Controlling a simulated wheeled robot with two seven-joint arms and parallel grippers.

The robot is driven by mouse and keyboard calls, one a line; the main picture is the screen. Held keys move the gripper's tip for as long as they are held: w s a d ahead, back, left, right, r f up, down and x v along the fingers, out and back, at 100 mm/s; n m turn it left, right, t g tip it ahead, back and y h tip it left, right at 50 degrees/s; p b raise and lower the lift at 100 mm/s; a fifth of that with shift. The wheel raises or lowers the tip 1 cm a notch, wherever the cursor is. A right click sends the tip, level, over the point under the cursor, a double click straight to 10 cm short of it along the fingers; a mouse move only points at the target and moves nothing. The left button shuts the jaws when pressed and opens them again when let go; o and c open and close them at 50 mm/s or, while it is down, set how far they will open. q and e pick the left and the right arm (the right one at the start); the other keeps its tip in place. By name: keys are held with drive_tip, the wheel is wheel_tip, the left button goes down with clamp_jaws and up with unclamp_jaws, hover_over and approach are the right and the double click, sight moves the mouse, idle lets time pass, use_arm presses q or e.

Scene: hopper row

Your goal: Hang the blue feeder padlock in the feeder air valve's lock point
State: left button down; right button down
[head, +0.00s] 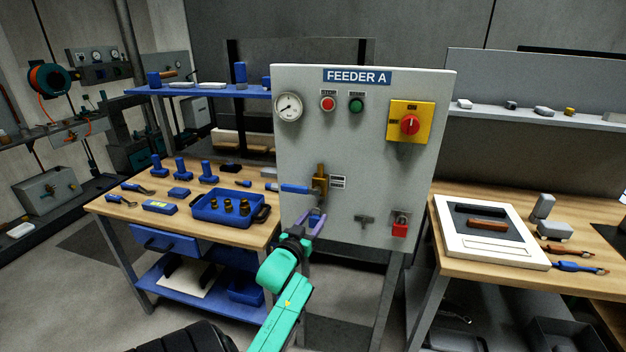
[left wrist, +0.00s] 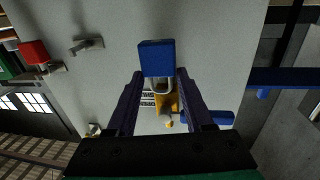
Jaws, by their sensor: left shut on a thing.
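The blue padlock (left wrist: 157,57) is held between the two fingers of my left gripper (left wrist: 159,76), its metal shackle (left wrist: 160,88) toward the brass valve. In the head view my left gripper (head: 316,218) is in front of the grey FEEDER A panel, just below the valve, with a little of the blue padlock showing. The brass air valve (head: 320,180) has a blue lever (head: 294,189) pointing left. In the left wrist view the valve (left wrist: 168,104) is partly hidden behind the shackle. I cannot tell whether the shackle is through the lock point. My right gripper is not in view.
On the panel (head: 300,145), a red padlock (head: 400,229) and a small grey T-shaped fitting (head: 365,219) are right of the gripper. A yellow switch (head: 409,121) is above. Benches with a blue tray (head: 205,215) and a white tray (head: 507,258) flank the panel.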

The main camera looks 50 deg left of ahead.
use_arm(q)
drive_tip(key=shift+a+b+x, duration=0.2)
drive_tip(key=shift+b+x, duration=0.1)
drive_tip(key=shift+x, duration=1.2)
drive_tip(key=shift+s+f, duration=0.1)
drive_tip(key=shift+f, duration=0.25)
idle(0.3)
